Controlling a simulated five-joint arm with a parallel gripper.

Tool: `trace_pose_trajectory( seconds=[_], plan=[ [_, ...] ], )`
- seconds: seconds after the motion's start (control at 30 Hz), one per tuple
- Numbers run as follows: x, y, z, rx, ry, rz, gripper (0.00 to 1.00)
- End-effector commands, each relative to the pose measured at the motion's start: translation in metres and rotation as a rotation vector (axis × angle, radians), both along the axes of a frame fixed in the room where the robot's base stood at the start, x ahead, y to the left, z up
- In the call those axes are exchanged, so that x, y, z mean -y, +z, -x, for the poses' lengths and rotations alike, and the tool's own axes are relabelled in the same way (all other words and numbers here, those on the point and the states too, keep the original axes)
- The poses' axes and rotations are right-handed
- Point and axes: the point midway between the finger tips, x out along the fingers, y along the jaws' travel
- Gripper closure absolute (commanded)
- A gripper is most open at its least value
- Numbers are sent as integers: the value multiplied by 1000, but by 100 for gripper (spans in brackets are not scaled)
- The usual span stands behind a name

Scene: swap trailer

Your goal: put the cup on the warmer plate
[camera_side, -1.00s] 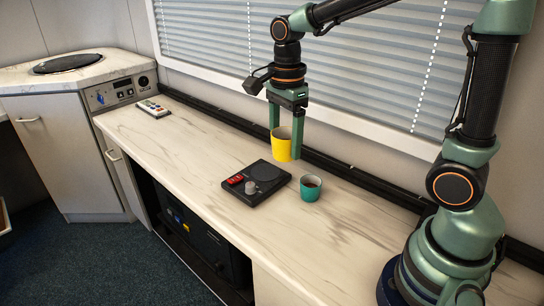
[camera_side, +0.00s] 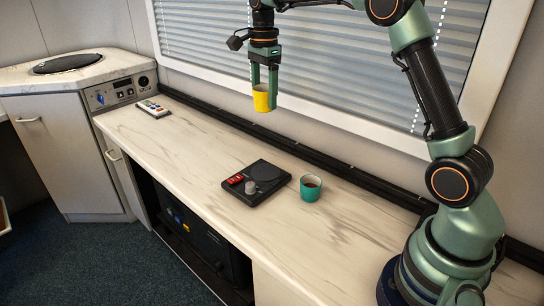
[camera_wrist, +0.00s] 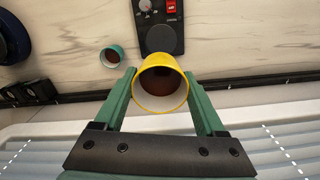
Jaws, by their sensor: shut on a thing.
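A yellow cup (camera_side: 262,98) is held between the green fingers of my gripper (camera_side: 264,86), well above the counter near the blinds. In the wrist view the yellow cup (camera_wrist: 161,84) sits upright between both fingers (camera_wrist: 163,92), with a dark brown content inside. The warmer plate is a black unit (camera_side: 257,183) with a round dark disc, a grey knob and a red switch, lying on the counter below and in front of the cup. It also shows in the wrist view (camera_wrist: 162,40), at the top, partly cut off by the frame.
A teal cup (camera_side: 310,188) with dark content stands just right of the black unit; it also shows in the wrist view (camera_wrist: 112,56). A black rail (camera_side: 300,150) runs along the wall.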

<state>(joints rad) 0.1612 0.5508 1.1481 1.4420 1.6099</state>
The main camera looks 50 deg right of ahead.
Motion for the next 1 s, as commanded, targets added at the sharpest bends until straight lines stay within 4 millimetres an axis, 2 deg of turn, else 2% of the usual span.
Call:
trace_pose_trajectory(
  seconds=[0.17, 0.7, 0.83, 1.0],
  plan=[
    [4, -11, -3, -3, 0, -1, 91],
    [4, -131, -3, -4, 1, -1, 91],
    [4, -149, -3, -3, 1, -1, 91],
    [4, -159, -4, 0, 1, 0, 91]
  ],
)
